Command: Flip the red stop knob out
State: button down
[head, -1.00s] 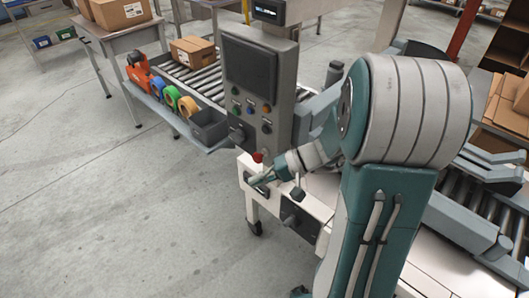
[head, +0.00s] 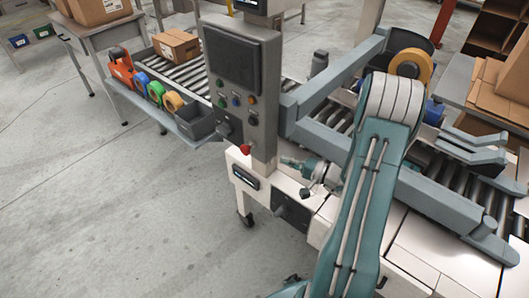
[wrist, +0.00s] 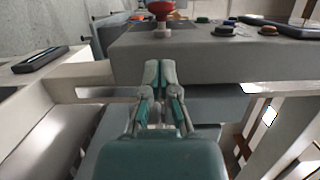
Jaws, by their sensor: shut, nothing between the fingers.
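The red stop knob (head: 245,149) sticks out at the lower end of the grey control panel (head: 242,65). In the wrist view the red knob (wrist: 161,9) stands on its stem at the top edge, beyond my fingertips. My gripper (head: 288,161) is to the right of the knob in the head view, low beside the panel. In the wrist view my gripper (wrist: 160,72) has its two fingers together and empty, pointing towards the grey panel housing (wrist: 190,45). A gap shows between the fingertips and the knob; I cannot tell whether the tips touch the housing.
Coloured buttons (head: 236,101) sit on the panel above the knob. A white machine frame (head: 280,195) lies below my gripper. A roller conveyor (head: 183,70) with a cardboard box (head: 176,45) is behind left. The floor at left is clear.

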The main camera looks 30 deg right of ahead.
aim_at(248, 154)
jog(key=x, duration=0.9)
jog(key=shift+w+a, duration=0.25)
jog(key=shift+w, duration=0.05)
jog(key=shift+s+a, duration=0.25)
jog(key=shift+a, duration=0.45)
jog(key=shift+s+a, duration=0.3)
jog(key=shift+a, duration=0.4)
